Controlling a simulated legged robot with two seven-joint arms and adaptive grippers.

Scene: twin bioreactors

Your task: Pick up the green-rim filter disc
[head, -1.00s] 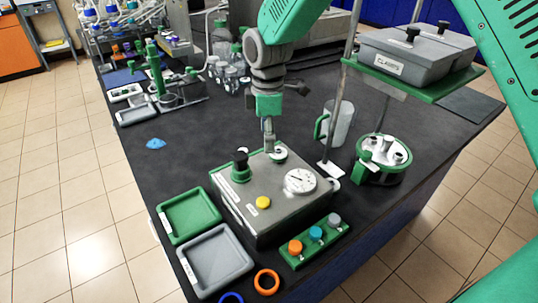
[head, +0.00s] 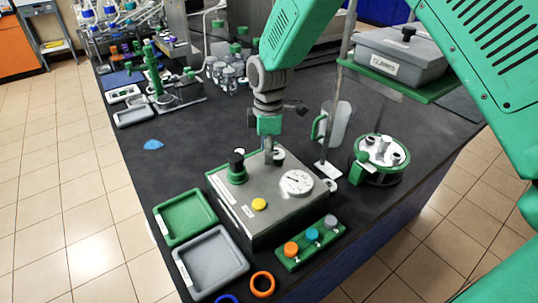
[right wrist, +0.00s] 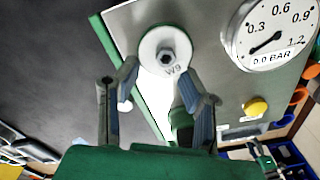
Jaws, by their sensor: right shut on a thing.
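The filter disc (right wrist: 166,52) is a round pale disc with a thin greenish rim, a central hex nub and the mark "W9". It lies at the top of the steel box (right wrist: 215,75), and in the head view it (head: 279,153) is partly behind my gripper. My right gripper (head: 270,158) points down at it. In the right wrist view the fingertips (right wrist: 158,70) stand at the disc's near edge, one each side, shut on it. I cannot tell whether the disc is clear of the box. My left gripper is not in view.
The box carries a pressure gauge (head: 296,182), a yellow button (head: 259,204) and a black-topped green knob (head: 237,168) close to the gripper. A green tray (head: 187,240) and a grey tray (head: 212,293) lie left. A capped rack (head: 311,254) stands in front.

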